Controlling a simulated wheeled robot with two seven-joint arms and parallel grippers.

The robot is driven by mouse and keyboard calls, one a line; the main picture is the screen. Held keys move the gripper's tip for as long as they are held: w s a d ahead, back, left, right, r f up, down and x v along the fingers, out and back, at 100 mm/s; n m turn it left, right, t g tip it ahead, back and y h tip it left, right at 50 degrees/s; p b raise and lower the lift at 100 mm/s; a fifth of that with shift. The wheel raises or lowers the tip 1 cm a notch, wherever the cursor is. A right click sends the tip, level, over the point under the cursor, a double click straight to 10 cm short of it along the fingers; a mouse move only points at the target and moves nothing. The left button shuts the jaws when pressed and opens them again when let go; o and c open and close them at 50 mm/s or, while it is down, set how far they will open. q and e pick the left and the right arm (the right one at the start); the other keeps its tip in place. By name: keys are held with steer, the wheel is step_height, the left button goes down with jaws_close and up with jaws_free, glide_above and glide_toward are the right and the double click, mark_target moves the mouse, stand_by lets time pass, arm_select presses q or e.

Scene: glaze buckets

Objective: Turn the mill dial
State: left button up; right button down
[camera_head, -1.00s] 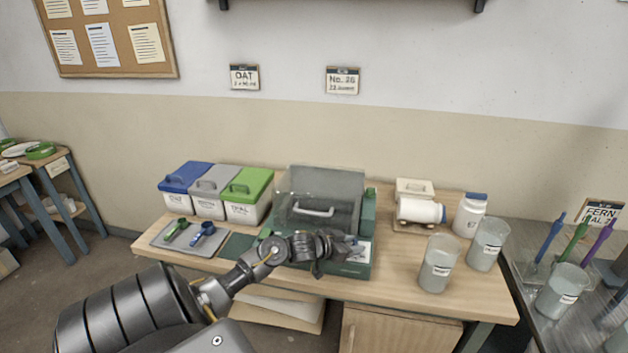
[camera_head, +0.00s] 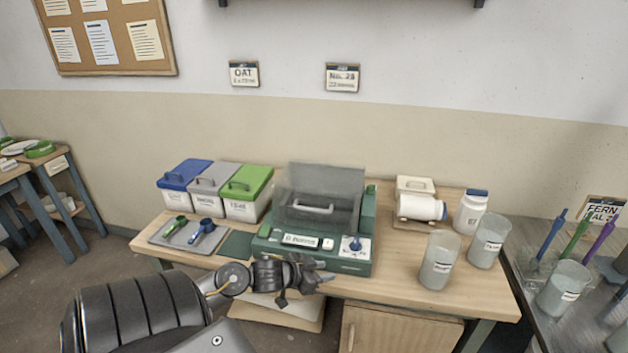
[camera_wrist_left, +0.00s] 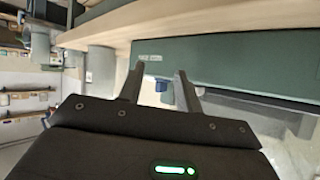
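The green mill (camera_head: 317,262) stands in the middle of the table with its clear lid down at the back. Its dial (camera_head: 354,243) is a blue knob on a white plate at the right of the front panel. In the left wrist view the blue knob (camera_wrist_left: 161,85) shows between the fingers, farther off. My left gripper (camera_head: 320,275) is just in front of the mill, below and left of the dial, apart from it. In the left wrist view its fingers (camera_wrist_left: 159,72) are spread and empty. My right gripper is not in view.
Lidded bins in blue, grey and green (camera_head: 240,208) stand left of the mill. A tray (camera_head: 160,237) with green and blue scoops lies in front of them. Two clear beakers (camera_head: 438,262) and a white jar (camera_head: 470,213) stand to the right.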

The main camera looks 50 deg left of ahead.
arm_select(q)
steer(key=s+d+f+g, duration=0.2)
steer(key=s+d+f, duration=0.1)
steer(key=f, duration=0.5)
steer(key=s+d+f+g+y+p, duration=0.1)
steer(key=s+d+f, duration=0.3)
steer(key=f, duration=0.5)
steer(key=shift+s+d+n+g, duration=0.35)
steer(key=shift+s+g, duration=0.45)
steer(key=shift+s, duration=0.4)
steer(key=shift+f, duration=0.1)
